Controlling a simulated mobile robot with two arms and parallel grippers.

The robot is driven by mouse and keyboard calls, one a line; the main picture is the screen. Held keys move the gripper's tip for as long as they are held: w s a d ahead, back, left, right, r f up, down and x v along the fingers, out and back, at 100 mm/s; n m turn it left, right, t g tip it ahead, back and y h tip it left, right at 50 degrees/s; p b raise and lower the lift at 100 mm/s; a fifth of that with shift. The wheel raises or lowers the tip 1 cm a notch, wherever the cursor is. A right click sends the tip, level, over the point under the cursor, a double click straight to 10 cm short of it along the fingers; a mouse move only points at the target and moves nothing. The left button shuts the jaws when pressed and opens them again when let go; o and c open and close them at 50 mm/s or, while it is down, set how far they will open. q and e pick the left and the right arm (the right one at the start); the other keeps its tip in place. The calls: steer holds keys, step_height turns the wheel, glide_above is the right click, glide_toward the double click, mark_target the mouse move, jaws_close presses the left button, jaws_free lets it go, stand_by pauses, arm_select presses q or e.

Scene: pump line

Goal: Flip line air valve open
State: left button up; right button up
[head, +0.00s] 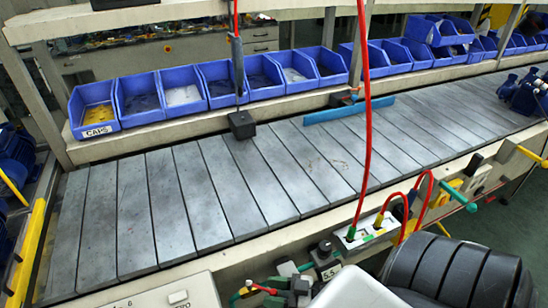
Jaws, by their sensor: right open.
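A small valve with a red lever (263,289) is at the bottom, on the front rail of the line, with teal tubing beside it. It looks like the line air valve; whether it is open or closed I cannot tell. My right gripper (288,290) is at the bottom, just right of the red lever. Its dark fingers are open and close to the lever, with no clear grasp. My white wrist hides part of the rail. My left gripper is not in view.
A grey roller conveyor (205,195) crosses the view, mostly clear. Blue bins (140,98) line its back. A red hose (366,120) hangs to a white connector box (365,232). A dark block (242,124) hangs over the rollers. Teal (458,195) and yellow (532,155) handles project at right.

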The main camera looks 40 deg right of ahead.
steer(key=shift+s, duration=0.1)
steer(key=b+v, duration=0.1)
steer(key=v, duration=0.9)
steer(key=shift+s+d, duration=0.25)
